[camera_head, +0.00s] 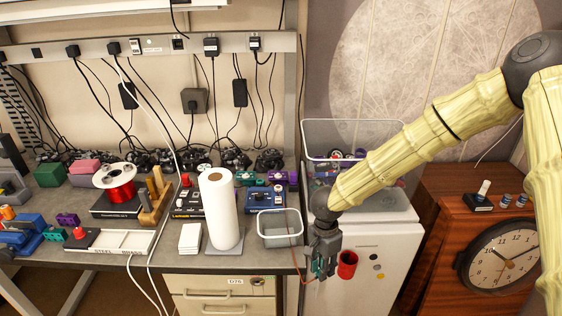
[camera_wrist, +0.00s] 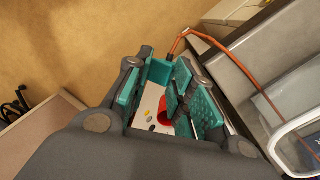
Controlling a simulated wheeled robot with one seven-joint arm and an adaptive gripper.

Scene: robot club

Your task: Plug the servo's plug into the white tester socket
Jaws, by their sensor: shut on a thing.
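My gripper (camera_head: 322,266) hangs at the bench's right front corner, before the white cabinet. In the wrist view its green-padded fingers (camera_wrist: 170,76) are shut at their tips, where a thin orange-red servo cable (camera_wrist: 212,42) comes out. The cable also shows in the head view (camera_head: 292,246), running up to the clear grey bin (camera_head: 280,228); I cannot make out the servo. A small black device with an upright white part (camera_head: 483,189) stands on the wooden cabinet at right; I cannot tell whether this is the tester socket.
A red cup-like holder (camera_head: 347,264) is on the white cabinet (camera_head: 372,285), close right of my gripper. A paper roll (camera_head: 221,208) and black boxes with knobs crowd the bench. A wire basket (camera_head: 352,125) stands behind my arm. A clock (camera_head: 503,255) fronts the wooden cabinet (camera_head: 436,208).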

